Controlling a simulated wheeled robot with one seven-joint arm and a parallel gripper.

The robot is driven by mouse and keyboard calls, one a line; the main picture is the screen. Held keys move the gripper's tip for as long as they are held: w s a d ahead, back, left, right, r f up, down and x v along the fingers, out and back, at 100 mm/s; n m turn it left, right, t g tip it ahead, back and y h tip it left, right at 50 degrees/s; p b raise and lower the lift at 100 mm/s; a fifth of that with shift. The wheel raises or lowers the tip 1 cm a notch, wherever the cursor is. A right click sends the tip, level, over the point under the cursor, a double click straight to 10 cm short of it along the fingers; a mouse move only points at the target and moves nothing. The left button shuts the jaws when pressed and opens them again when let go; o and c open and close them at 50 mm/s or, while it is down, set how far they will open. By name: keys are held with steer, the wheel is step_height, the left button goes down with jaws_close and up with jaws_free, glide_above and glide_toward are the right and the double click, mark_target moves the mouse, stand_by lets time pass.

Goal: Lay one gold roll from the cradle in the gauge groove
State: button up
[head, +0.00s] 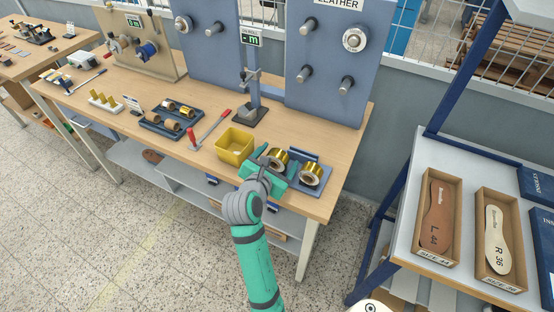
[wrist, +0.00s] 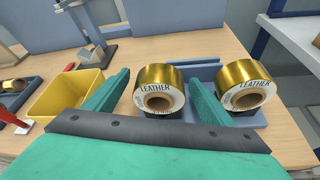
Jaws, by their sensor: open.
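Two gold rolls with white "LEATHER" end faces sit side by side in a blue-grey holder (wrist: 205,65), which looks like the cradle. In the wrist view the left gold roll (wrist: 160,77) lies between the spread green fingers of my gripper (wrist: 160,80), with no clear grip on it. The right gold roll (wrist: 245,82) is outside the right finger. In the head view my gripper (head: 270,172) is at the holder's left end, by the left roll (head: 278,157); the right roll (head: 311,175) is clear. A grey block (head: 247,109) stands under a post; I cannot tell if it has the gauge groove.
A yellow bin (head: 234,146) stands just left of my gripper. Beyond it are a red-handled tool (head: 214,126) and a dark tray (head: 152,128) with gold and brown rolls. A pegboard (head: 336,60) rises behind. The bench's front right corner is clear.

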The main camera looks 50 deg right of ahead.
steer(key=c, duration=1.2)
steer(key=shift+r, duration=0.15)
